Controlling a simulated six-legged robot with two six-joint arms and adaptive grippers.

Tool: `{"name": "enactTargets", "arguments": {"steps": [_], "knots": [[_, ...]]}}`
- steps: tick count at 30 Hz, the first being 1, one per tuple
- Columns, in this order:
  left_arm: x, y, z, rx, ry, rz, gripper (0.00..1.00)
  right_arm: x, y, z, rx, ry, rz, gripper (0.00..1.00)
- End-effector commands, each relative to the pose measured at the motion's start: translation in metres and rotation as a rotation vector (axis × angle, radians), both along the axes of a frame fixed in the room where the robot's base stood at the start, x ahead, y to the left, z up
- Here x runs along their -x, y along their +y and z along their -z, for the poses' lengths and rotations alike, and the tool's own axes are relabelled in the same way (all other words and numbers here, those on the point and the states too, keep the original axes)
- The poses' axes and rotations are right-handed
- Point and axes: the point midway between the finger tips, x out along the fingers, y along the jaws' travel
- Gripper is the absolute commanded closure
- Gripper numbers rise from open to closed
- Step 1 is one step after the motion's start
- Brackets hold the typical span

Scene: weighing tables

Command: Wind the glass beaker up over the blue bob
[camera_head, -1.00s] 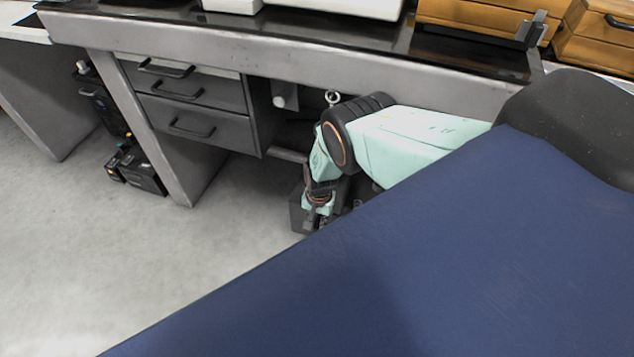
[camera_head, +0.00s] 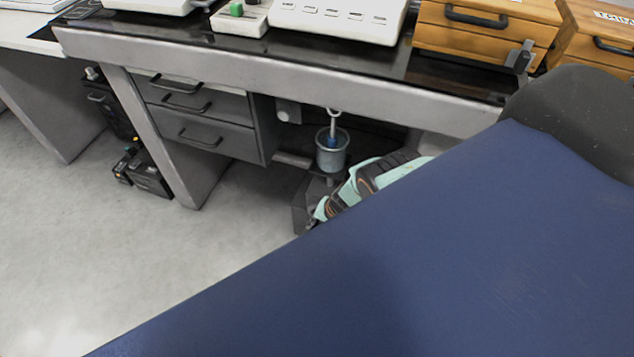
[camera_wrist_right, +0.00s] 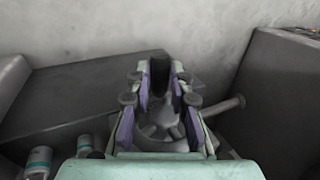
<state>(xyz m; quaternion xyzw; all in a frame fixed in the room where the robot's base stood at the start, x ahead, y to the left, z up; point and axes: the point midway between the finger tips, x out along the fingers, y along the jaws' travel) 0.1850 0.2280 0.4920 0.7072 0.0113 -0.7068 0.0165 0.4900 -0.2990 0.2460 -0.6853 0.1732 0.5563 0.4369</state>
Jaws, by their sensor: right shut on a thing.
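The glass beaker (camera_head: 333,159), grey-blue and upright, stands under the bench in the head view, on a support with a short stem below it. The blue bob (camera_head: 331,141) hangs from a pale hook (camera_head: 334,113) and shows inside the beaker's mouth. My right arm reaches in low beside the beaker, and its gripper is mostly hidden in the head view. In the right wrist view my right gripper (camera_wrist_right: 160,98) is shut on a dark upright handle (camera_wrist_right: 160,72) between its purple pads. A grey crank part (camera_wrist_right: 158,125) shows below. My left gripper is not in view.
The bench (camera_head: 260,67) runs above the beaker, with a drawer unit (camera_head: 205,115) to its left. A balance (camera_head: 340,17) and wooden drawer boxes (camera_head: 490,25) stand on top. Dark grey surfaces (camera_wrist_right: 75,92) lie close to the gripper.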

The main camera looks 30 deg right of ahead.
Motion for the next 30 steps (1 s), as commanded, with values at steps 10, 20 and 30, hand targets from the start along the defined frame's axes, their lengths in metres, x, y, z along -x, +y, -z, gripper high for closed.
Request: {"name": "enactTargets", "arguments": {"steps": [10,20,30], "knots": [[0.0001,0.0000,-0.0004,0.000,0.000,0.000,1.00,0.0031,0.0019,0.0037,-0.088,-0.106,-0.002,1.00],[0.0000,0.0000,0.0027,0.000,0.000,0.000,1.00,0.0013,0.0033,0.0021,-0.132,-0.167,-0.003,1.00],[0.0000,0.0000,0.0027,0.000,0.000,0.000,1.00,0.0005,0.0034,0.0010,-0.138,-0.175,-0.004,1.00]]}}
